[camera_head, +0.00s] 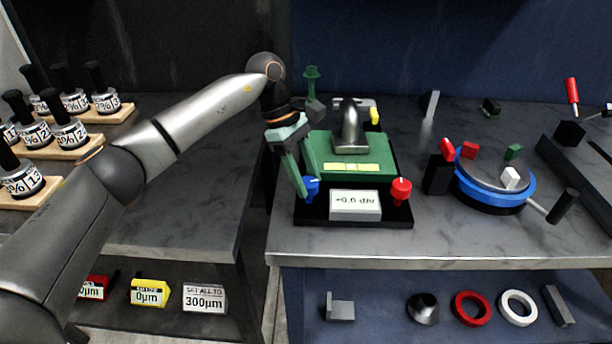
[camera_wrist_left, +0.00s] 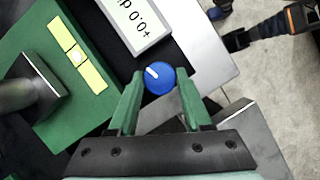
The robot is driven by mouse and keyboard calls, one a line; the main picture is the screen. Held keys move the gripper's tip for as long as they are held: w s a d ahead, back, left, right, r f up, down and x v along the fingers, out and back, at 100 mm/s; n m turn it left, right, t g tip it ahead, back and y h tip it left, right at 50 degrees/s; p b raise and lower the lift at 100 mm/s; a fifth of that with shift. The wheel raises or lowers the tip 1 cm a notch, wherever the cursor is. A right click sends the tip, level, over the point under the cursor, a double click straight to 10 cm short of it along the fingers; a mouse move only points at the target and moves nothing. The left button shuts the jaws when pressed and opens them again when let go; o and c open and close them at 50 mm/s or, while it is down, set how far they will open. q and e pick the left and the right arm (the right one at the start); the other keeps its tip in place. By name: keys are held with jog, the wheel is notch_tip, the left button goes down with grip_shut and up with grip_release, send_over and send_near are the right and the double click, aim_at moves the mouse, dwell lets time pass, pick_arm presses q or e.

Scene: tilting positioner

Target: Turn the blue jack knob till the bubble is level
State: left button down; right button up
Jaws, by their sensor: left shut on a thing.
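The blue jack knob (camera_head: 312,184) sits at the front left corner of the green tilting positioner (camera_head: 380,152). My left gripper (camera_head: 307,188) reaches down over it and is shut on it. In the left wrist view the blue knob (camera_wrist_left: 160,78), with a white pointer mark, lies between the green fingertips (camera_wrist_left: 157,88). The yellow bubble vial (camera_head: 351,167) lies on the green plate. The left wrist view shows the vial (camera_wrist_left: 77,55) with its pale bubble near the middle.
A red knob (camera_head: 401,190) is at the positioner's front right. A grey post (camera_head: 350,128) rises from the plate. A blue-rimmed round table (camera_head: 497,190) stands to the right. Part of my right arm (camera_wrist_left: 296,18) shows over the floor in the left wrist view, its jaws unclear.

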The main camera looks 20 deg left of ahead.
pick_arm(q)
jog(key=shift+m, duration=0.5)
jog(key=shift+c, duration=1.7)
grip_release()
jog(key=v, duration=1.2)
jog(key=shift+w+r+p, duration=0.2)
jog(key=shift+r+p, duration=0.05)
jog(key=shift+p, duration=0.1)
